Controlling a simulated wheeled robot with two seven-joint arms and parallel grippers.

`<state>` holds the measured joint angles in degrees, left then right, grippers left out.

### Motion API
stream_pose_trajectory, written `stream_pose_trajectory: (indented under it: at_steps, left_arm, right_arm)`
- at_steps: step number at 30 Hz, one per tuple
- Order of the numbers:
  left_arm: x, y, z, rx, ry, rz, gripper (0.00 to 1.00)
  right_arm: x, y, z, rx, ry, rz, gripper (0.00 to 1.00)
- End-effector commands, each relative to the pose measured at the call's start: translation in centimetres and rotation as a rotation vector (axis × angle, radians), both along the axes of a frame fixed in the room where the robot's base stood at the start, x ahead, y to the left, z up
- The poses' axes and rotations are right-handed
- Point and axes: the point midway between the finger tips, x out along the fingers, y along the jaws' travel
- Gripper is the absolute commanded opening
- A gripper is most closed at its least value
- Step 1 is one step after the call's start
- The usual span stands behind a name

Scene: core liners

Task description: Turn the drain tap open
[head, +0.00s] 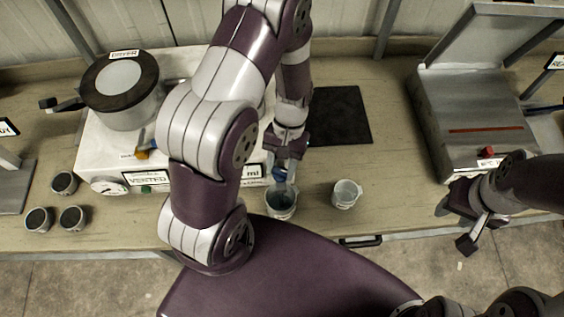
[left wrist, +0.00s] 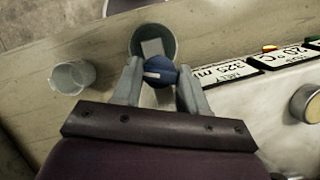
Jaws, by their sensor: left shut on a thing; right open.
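The drain tap (head: 279,175) is a blue knob at the front right of the white apparatus. In the left wrist view the blue knob (left wrist: 160,70) has a pale bar across it and sits between my fingers. My left gripper (head: 284,162) is shut on this knob from above. A grey cup (head: 281,213) stands below the tap; in the left wrist view the cup (left wrist: 168,33) shows just beyond the knob. My right gripper (head: 459,226) is open and empty, over the bench's front edge at the right. The tap's outlet is hard to make out.
A clear cup (head: 346,194) stands right of the grey cup. The white apparatus (head: 108,160) carries a lidded round vessel (head: 122,90). Several small dark-filled cups (head: 64,183) stand at left. A black mat (head: 338,117) lies behind, and a metal box (head: 470,130) stands right.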

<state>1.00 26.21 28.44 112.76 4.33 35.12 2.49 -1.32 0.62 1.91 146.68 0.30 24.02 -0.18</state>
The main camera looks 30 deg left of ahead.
Motion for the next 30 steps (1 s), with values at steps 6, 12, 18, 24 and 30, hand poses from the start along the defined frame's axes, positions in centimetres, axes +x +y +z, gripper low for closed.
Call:
stream_pose_trajectory:
  at_steps: [6, 12, 18, 24, 30]
  left_arm:
    - [0.16, 0.17, 0.24, 0.0, -0.005, 0.178, 0.12]
    - [0.14, 0.24, 0.21, 0.0, -0.005, 0.306, 0.12]
    - [0.13, 0.26, 0.17, 0.0, -0.006, 0.388, 0.12]
    - [0.14, 0.29, 0.16, 0.0, -0.007, 0.427, 0.12]
    - [0.15, 0.29, 0.15, 0.0, -0.007, 0.437, 0.12]
  right_arm:
    - [0.0, 0.0, 0.63, 0.0, 0.0, 0.0, 0.43]
    - [0.0, 0.0, 0.85, 0.0, 0.0, 0.0, 0.43]
    - [0.0, 0.0, 0.96, 0.0, 0.0, 0.0, 0.43]
    - [0.0, 0.0, 1.0, 0.0, 0.0, 0.0, 0.43]
    - [0.0, 0.0, 1.0, 0.0, 0.0, 0.0, 0.43]
